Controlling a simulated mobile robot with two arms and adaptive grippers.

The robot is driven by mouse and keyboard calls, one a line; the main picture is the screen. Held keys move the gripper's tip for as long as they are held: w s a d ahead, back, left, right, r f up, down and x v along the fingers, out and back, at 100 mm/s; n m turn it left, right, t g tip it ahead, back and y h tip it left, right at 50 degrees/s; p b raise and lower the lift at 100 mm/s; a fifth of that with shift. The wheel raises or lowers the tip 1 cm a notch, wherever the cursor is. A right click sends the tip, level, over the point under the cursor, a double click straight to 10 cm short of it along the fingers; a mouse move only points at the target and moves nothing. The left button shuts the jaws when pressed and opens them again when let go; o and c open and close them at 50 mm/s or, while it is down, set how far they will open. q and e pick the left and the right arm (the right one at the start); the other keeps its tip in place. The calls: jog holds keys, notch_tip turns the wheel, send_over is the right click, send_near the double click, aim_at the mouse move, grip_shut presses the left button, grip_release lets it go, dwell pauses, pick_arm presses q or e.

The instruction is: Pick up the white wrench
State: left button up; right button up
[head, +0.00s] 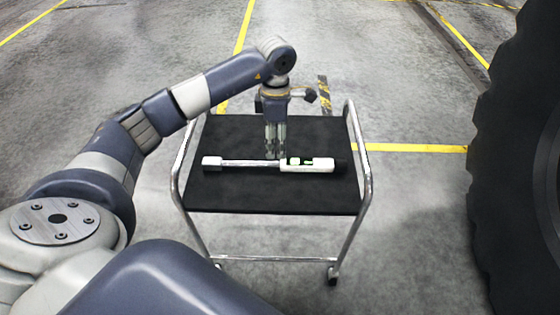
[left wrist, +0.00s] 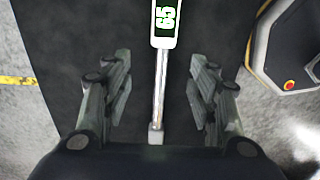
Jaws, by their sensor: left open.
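The white wrench (head: 308,164) lies flat across the black top of a cart, with a white body at the right, a metal shaft and a square head at the left. My left gripper (head: 275,153) points down from above at the shaft, near the white body. In the left wrist view the wrench (left wrist: 165,25) runs between the fingers of my left gripper (left wrist: 160,90), which are open and apart on both sides of the shaft. The white body shows a green "65" display. My right gripper is not in view.
The cart (head: 270,200) has a black top and bent metal side handles. A large black tyre (head: 520,160) stands at the right. Yellow lines mark the grey floor. The cart top around the wrench is clear.

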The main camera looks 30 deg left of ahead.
aim_at(277, 162)
pick_arm(q)
jog(key=shift+f, duration=1.6)
jog(key=f, duration=0.1)
jog(key=f+b, duration=0.1)
jog(key=f, duration=0.1)
jog(key=shift+s+d+f, duration=0.1)
jog(key=shift+s+f, duration=0.1)
jog(key=shift+f, duration=0.1)
jog(key=shift+w+f, duration=0.1)
jog(key=shift+f, duration=0.3)
grip_shut()
jog(key=shift+r, duration=0.15)
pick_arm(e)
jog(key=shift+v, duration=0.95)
